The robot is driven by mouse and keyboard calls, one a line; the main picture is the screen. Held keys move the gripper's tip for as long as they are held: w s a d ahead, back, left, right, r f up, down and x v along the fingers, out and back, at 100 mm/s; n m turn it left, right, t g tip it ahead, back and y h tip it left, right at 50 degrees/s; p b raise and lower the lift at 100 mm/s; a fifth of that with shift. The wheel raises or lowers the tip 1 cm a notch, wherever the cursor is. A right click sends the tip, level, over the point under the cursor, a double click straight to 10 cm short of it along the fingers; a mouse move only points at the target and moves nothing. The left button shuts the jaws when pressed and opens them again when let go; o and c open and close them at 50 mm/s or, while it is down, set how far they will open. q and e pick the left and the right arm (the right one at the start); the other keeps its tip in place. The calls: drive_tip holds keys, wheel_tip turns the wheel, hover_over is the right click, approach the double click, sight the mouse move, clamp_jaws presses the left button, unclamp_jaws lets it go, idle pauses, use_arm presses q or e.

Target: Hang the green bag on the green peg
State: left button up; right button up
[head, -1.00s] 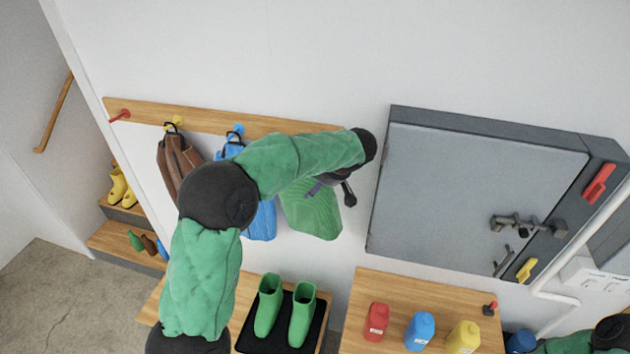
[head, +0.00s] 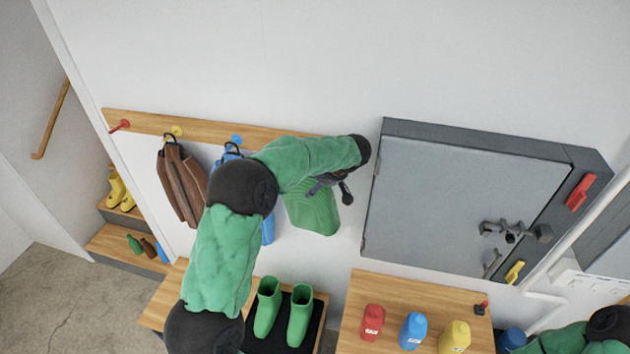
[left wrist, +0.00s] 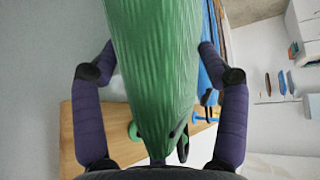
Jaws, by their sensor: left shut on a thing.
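The green bag (head: 313,210) is against or close to the wall, below the right end of the wooden peg rail. My left gripper (head: 333,184) is shut on it, and my green-sleeved arm crosses in front of the rail. In the left wrist view the bag (left wrist: 155,60) lies between my two purple fingers (left wrist: 157,52). A round green peg end (left wrist: 133,131) shows at the rail beside the bag's dark-and-green handle end. I cannot tell whether the handle is around the peg. In the head view the peg is hidden behind my arm. My right gripper is out of view.
The rail (head: 150,122) has a red peg (head: 120,125), a yellow peg with a brown bag (head: 182,185), and a blue peg (head: 236,140) with a blue bag (head: 268,228). A grey cabinet (head: 460,195) is close on the right. Green boots (head: 300,315) and bottles (head: 413,330) stand below.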

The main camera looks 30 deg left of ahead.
use_arm(q)
drive_tip(key=shift+w+a+p, duration=0.2)
drive_tip(key=shift+w+p, duration=0.75)
drive_tip(key=shift+p, duration=0.3)
drive_tip(key=shift+w+a+f+b, duration=0.15)
drive_tip(key=shift+w+f+b, duration=0.4)
drive_tip(key=shift+b, duration=1.3)
